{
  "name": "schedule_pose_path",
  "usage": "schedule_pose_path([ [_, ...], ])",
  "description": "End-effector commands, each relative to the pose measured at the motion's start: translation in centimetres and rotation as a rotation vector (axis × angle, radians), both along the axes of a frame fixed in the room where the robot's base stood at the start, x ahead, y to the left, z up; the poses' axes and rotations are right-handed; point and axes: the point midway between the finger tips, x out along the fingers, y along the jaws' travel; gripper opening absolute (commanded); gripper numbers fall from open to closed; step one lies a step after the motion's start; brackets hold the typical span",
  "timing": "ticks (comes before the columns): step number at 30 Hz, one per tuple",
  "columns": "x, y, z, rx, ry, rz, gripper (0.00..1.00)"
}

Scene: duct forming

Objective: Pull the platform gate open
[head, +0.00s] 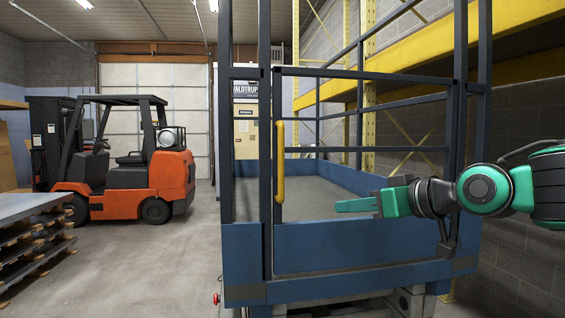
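The platform gate (365,247) is a blue frame with dark rails and a solid lower panel. It stands across the front of the blue platform and looks closed, its left edge beside the dark post (265,130). A vertical yellow handle (281,162) is fixed near the gate's left edge. My gripper (338,206), with green fingers, comes in from the right and points left toward the handle. It is apart from the handle, to its right and near the height of its lower end. The fingers overlap in this view, so their opening is hidden.
An orange forklift (135,170) stands at the left on open concrete floor. A stack of metal sheets on pallets (35,235) is at the lower left. Yellow racking (430,45) and a grey block wall (525,250) lie behind and to the right.

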Motion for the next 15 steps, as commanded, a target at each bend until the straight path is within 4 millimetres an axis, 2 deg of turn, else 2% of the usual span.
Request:
schedule_pose_path([
  [1,0.0,2.4,2.5,0.032,-0.069,0.055,0.20],
  [3,-0.5,4.8,5.6,0.073,-0.151,0.115,0.20],
  [6,-1.1,6.9,8.4,0.117,-0.226,0.169,0.20],
  [9,-1.4,7.9,9.6,0.137,-0.257,0.192,0.20],
  [15,0.0,9.4,9.7,0.138,-0.260,0.195,0.20],
])
